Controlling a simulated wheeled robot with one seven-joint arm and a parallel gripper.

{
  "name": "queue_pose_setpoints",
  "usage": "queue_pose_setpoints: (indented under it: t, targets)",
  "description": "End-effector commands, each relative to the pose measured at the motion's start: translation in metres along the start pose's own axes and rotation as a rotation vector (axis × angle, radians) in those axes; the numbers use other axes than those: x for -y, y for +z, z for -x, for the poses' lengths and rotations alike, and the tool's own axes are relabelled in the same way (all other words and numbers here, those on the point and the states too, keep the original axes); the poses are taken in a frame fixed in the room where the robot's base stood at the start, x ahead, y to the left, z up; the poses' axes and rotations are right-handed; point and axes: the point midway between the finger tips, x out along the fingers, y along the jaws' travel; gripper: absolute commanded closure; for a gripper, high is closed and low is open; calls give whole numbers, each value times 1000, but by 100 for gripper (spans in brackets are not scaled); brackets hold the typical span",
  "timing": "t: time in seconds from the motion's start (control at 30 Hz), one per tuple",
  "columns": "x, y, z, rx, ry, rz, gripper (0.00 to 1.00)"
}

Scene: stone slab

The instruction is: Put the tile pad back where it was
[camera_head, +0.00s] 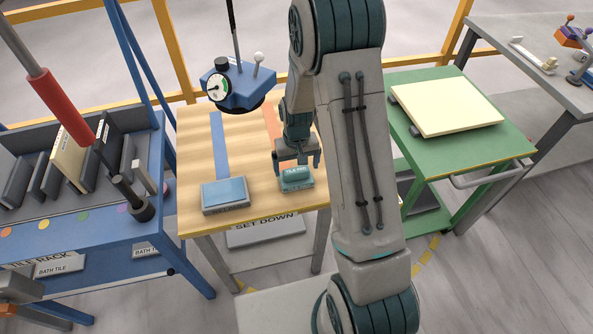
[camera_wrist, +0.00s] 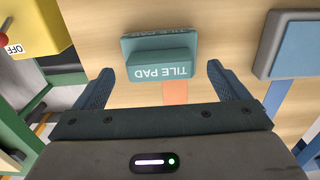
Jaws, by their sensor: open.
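The teal tile pad (camera_head: 296,177), labelled TILE PAD, sits near the front edge of the wooden table (camera_head: 190,165). An orange strip (camera_head: 269,120) runs on the tabletop behind it. My gripper (camera_head: 297,160) is open just above and behind the pad, pointing down. In the wrist view the tile pad (camera_wrist: 160,62) lies centred ahead of the two spread fingers (camera_wrist: 159,72), with the end of the orange strip (camera_wrist: 175,92) beside it. I see no finger closed on it; contact cannot be told.
A blue-topped grey block (camera_head: 225,194) sits left of the pad, in front of a blue strip (camera_head: 219,140). A blue lifting tool with a gauge (camera_head: 238,86) hangs over the table's back. A tile rack (camera_head: 70,210) stands left; a green cart (camera_head: 480,150) stands right.

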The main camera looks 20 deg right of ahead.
Motion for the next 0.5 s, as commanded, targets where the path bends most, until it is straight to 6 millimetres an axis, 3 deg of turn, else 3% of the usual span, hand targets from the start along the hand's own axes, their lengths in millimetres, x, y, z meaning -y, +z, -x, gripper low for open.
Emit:
queue_pose_setpoints:
  t: [0.3,0.5]
  targets:
    - [0,-1,60,-4,0,0,6]
    - [0,0,82,-2,0,0,6]
